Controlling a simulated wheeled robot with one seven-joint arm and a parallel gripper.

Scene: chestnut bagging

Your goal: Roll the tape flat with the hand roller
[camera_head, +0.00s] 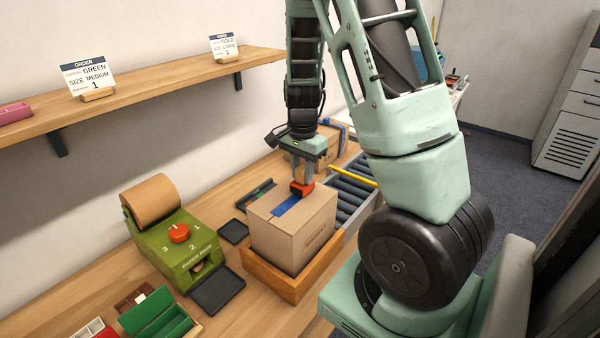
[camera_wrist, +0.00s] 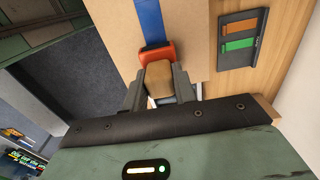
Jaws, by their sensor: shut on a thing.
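A cardboard box (camera_head: 300,240) sits in a wooden tray (camera_head: 275,285) on the bench. A strip of blue tape (camera_head: 287,205) runs along its top; it also shows in the wrist view (camera_wrist: 150,20). My gripper (camera_head: 302,182) is above the far end of the box top. In the wrist view my gripper (camera_wrist: 160,85) is shut on the brown handle of the hand roller (camera_wrist: 157,54), whose red part lies over the tape. I cannot tell whether the roller presses on the tape. The roller surface is hidden.
A green paper feeder (camera_head: 180,235) with a red dial stands left of the box. A roller conveyor (camera_head: 352,190) lies behind it with a yellow bar and another box (camera_head: 310,150). A dark tray (camera_head: 217,289) and a green container (camera_head: 158,315) are in front. A shelf with order cards (camera_head: 88,78) hangs above.

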